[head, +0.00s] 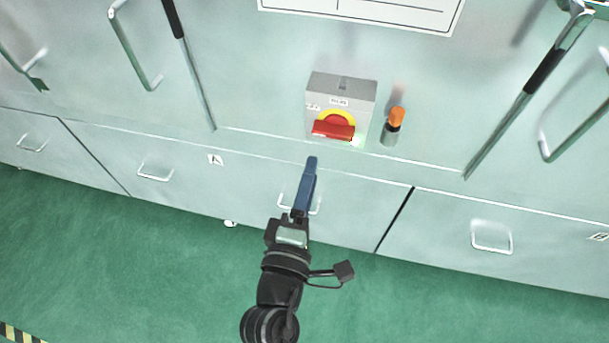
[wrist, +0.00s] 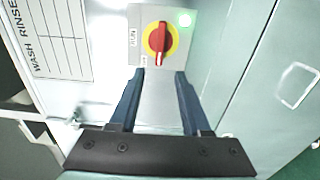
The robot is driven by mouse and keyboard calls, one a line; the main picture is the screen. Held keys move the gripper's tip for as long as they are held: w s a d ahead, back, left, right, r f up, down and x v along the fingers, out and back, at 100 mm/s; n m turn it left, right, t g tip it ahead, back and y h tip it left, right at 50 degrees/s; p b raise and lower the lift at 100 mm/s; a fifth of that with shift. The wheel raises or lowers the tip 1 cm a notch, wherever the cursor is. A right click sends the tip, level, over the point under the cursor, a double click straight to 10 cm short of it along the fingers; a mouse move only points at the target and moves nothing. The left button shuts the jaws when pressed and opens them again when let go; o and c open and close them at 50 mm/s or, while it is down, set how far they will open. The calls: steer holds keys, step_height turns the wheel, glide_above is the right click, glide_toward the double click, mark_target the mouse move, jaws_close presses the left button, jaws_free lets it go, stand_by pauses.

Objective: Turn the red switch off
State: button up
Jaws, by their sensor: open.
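The red switch (head: 334,130) is a red rotary handle on a yellow disc, on the front of a grey box on the pale cabinet. In the wrist view the red handle (wrist: 159,40) lies along the picture's vertical, with a white mark at its lower end. A lit green lamp (wrist: 185,19) shows beside it. My gripper (head: 311,162) is below and in front of the box, apart from it. In the wrist view its two blue fingers (wrist: 158,75) are spread, with nothing between them, and point toward the handle.
An orange-topped cylinder (head: 393,125) stands right of the switch box. Long black-gripped bars (head: 540,72) and metal handles (head: 491,236) stick out from the cabinet. A white label sheet (head: 370,10) is above. The green floor (head: 120,265) is clear in front.

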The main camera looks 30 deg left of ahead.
steer(key=shift+b+v, duration=0.35)
steer(key=shift+v, duration=1.35)
